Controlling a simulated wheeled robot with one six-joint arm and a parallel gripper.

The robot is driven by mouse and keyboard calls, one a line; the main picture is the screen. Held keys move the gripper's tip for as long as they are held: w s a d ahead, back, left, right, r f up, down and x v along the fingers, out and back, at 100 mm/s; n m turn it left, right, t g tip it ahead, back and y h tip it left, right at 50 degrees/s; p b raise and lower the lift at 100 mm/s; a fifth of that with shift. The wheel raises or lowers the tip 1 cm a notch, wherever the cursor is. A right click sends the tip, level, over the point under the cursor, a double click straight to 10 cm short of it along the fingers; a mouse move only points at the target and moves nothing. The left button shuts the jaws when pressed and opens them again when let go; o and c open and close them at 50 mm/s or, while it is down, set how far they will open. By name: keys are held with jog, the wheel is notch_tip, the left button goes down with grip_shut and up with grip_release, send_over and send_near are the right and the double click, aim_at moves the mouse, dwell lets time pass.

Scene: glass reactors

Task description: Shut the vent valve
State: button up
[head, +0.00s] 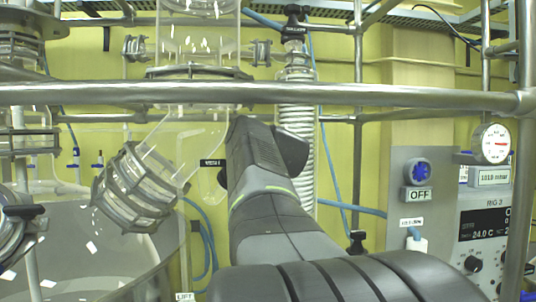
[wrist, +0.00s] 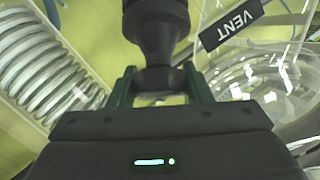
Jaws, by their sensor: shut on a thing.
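The vent valve's black handle (wrist: 156,22) fills the top middle of the wrist view. A black tag (wrist: 228,25) reading VENT hangs just right of it. My gripper (wrist: 160,88) is shut on the lower end of the handle, with one green finger on each side. The valve body is hidden, and I cannot tell how far the valve is turned. In the head view my dark arm reaches up the middle and hides the handle and the fingers. A small black label (head: 212,163) shows left of my arm there.
A steel rail (head: 400,95) crosses in front of the rig. A glass elbow with a metal clamp (head: 137,190) is close left of my arm. A panel with a blue OFF knob (head: 418,171) and a gauge (head: 495,143) stands right.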

jog(key=m+h, duration=0.4)
jog(key=m, duration=0.1)
jog(key=shift+m+g, duration=0.3)
jog(key=shift+g, duration=0.1)
jog(key=m+g+h, duration=0.1)
jog(key=m+h, duration=0.1)
jog(key=m, duration=0.2)
jog(key=shift+g+h, duration=0.4)
jog(key=m+g+h, duration=0.1)
jog(key=m+g, duration=0.1)
jog(key=m, duration=0.2)
jog(key=shift+g+h, duration=0.4)
jog(key=shift+f+m+g, duration=0.1)
jog(key=shift+m+g, duration=1.5)
jog(key=shift+m, duration=0.3)
jog(key=shift+h, duration=0.3)
jog(key=o, duration=1)
